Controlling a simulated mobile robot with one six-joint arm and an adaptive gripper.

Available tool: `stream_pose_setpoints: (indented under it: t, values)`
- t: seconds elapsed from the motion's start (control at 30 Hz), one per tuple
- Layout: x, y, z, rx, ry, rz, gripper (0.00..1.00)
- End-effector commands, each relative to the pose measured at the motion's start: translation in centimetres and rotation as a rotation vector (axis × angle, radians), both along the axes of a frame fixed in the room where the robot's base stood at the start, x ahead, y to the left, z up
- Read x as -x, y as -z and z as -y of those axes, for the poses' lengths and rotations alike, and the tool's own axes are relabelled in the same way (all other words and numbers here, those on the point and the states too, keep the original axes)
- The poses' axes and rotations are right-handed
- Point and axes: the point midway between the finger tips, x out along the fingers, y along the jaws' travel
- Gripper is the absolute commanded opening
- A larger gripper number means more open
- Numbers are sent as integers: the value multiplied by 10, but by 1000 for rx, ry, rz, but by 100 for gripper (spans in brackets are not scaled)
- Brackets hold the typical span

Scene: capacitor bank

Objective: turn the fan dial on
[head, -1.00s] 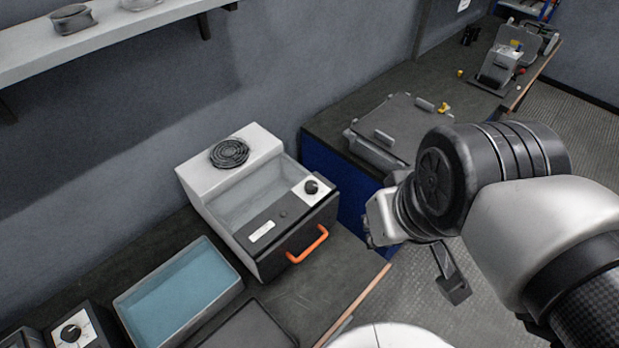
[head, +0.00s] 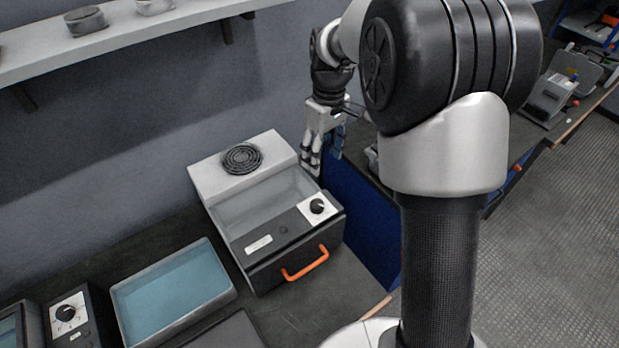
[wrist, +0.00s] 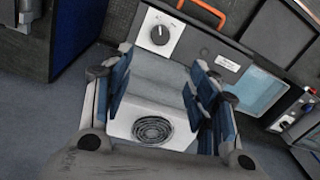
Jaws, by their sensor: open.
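The dial (head: 317,206) is a black knob on a white plate at the front right corner of a grey box (head: 265,240) with a clear lid and a round fan grille (head: 242,158). In the wrist view the dial (wrist: 160,35) shows a pale pointer line and sits just beyond my fingertips. My gripper (head: 314,166) points down near the back right corner of the box, above and behind the dial, apart from it. In the wrist view my gripper (wrist: 160,75) is open and empty, its blue-lined fingers spread over the lid.
An orange handle (head: 305,263) sticks out from the box front. A blue-filled tray (head: 172,292) and another unit with a dial (head: 68,312) stand to the left. A shelf (head: 120,30) runs along the wall above. The floor at right is clear.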

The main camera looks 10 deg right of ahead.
Motion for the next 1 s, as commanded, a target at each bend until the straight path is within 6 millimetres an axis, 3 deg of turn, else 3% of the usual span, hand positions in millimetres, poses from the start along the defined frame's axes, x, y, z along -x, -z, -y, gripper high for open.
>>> stream_pose_setpoints:
  t: [0.27, 0.8, 1.0]
  values:
    - [1, 34, -1, -1, -3, -6, 54]
    - [5, 148, -8, -1, -2, -5, 54]
    - [5, 170, -9, -1, -2, -3, 54]
